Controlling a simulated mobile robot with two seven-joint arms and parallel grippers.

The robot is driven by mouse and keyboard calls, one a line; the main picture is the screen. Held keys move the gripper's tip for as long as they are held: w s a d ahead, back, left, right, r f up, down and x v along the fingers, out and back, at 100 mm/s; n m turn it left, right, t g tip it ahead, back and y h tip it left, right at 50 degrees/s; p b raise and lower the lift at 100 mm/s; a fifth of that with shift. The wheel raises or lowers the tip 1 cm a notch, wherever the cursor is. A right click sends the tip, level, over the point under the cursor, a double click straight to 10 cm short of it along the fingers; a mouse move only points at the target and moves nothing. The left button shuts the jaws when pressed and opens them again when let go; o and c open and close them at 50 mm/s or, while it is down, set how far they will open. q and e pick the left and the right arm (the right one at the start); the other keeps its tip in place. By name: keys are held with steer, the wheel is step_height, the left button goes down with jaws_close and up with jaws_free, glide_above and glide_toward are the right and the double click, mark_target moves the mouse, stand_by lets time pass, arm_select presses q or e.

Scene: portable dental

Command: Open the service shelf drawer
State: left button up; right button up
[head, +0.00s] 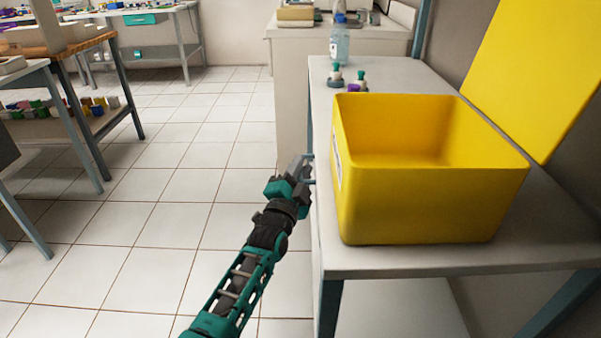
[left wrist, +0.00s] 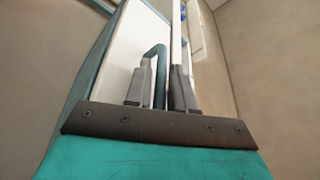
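The service shelf (head: 460,262) is a grey-topped table on the right in the head view, and its drawer front is mostly hidden below the top. A curved teal handle (left wrist: 160,68) stands out from a white panel (left wrist: 135,45) in the left wrist view. My left gripper (head: 302,172) is at the left side of the shelf, at the handle. In the left wrist view its two fingers (left wrist: 161,88) stand close on either side of the handle and appear shut on it. My right gripper is not in view.
A large yellow bin (head: 425,205) stands on the shelf top near its front left edge. Small bottles (head: 336,75) and a clear blue bottle (head: 340,45) stand behind it. The tiled floor (head: 160,210) left of the shelf is clear. Workbenches (head: 85,50) stand at the far left.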

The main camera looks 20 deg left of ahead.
arm_select(q)
steer(key=shift+w, duration=0.1)
jaws_close()
stand_by(0.5)
